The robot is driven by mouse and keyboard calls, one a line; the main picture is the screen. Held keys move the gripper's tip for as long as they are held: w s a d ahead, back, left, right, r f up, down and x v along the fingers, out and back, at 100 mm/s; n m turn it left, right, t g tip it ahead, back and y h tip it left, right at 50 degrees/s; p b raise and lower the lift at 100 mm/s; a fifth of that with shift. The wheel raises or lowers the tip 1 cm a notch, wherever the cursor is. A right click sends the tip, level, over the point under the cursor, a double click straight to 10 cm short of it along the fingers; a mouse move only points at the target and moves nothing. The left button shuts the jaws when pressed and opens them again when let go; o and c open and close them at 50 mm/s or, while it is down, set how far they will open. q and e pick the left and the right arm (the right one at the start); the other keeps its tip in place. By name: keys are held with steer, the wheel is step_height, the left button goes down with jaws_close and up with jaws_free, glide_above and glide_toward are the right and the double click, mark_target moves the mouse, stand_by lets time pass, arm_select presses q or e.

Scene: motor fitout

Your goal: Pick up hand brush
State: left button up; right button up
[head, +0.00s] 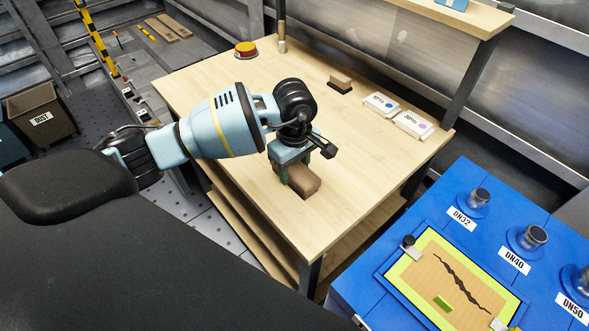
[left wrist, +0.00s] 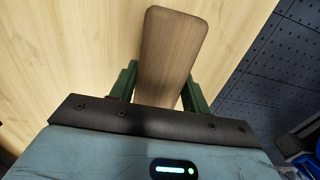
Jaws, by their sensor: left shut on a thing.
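The hand brush (head: 306,183) shows as a brown wooden block with rounded corners on the wooden workbench, near its front corner. My left gripper (head: 291,172) comes down over it from above and is shut on it. In the left wrist view the brush's wooden back (left wrist: 171,50) runs between the two green fingers (left wrist: 160,88), one on each side. Its underside and any bristles are hidden. I cannot tell whether it touches the bench top. My right gripper is in neither view.
On the workbench (head: 215,72) stand an orange-topped button (head: 245,48), a small wooden block on a black base (head: 340,82) and two white labelled boxes (head: 381,104) (head: 413,125). A blue unit (head: 360,287) with labelled knobs stands right. A dust bin (head: 40,115) stands left.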

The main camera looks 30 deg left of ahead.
mark_target(294, 167)
arm_select(q)
steer(key=shift+r, duration=0.6)
step_height(294, 167, up, 2)
steer(key=shift+r, duration=0.25)
steer(key=s+d+r+b, duration=0.1)
steer(key=s, duration=1.5)
steer(key=shift+d+r, duration=0.1)
steer(key=o, duration=0.5)
steer(key=c, duration=0.3)
